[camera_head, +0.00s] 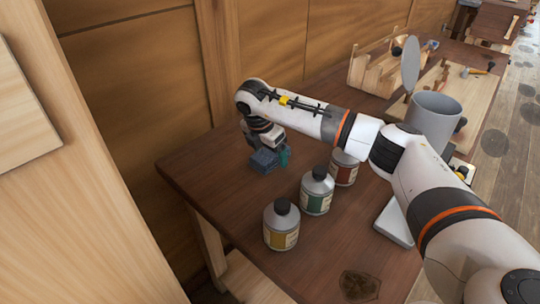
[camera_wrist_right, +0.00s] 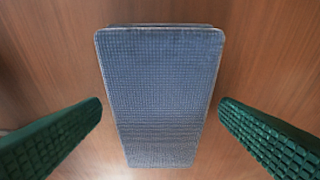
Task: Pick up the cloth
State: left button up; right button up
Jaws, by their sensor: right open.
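The cloth (camera_wrist_right: 160,90) is a blue-grey, waffle-textured, folded rectangle lying flat on the brown wooden table. In the head view the cloth (camera_head: 263,160) shows near the far left end of the table, partly hidden by my right gripper. My right gripper (camera_head: 276,160) is above the cloth and points down. In the wrist view its green ridged fingers (camera_wrist_right: 160,128) stand open on either side of the cloth, with bare table showing between each finger and the cloth's edges. My left gripper is not in view.
Bottles with yellow (camera_head: 281,226), green (camera_head: 316,190) and red (camera_head: 344,167) labels stand on the table (camera_head: 210,180) right of the cloth. A grey cylindrical container (camera_head: 433,118) and a wooden rack (camera_head: 372,72) stand farther right. A wooden wall rises behind the table.

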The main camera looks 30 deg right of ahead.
aim_at(269, 153)
jog(key=shift+c, duration=0.3)
jog(key=c, duration=1)
notch_tip(269, 153, up, 10)
jog(key=shift+r+b, duration=0.1)
jog(key=shift+b, duration=0.35)
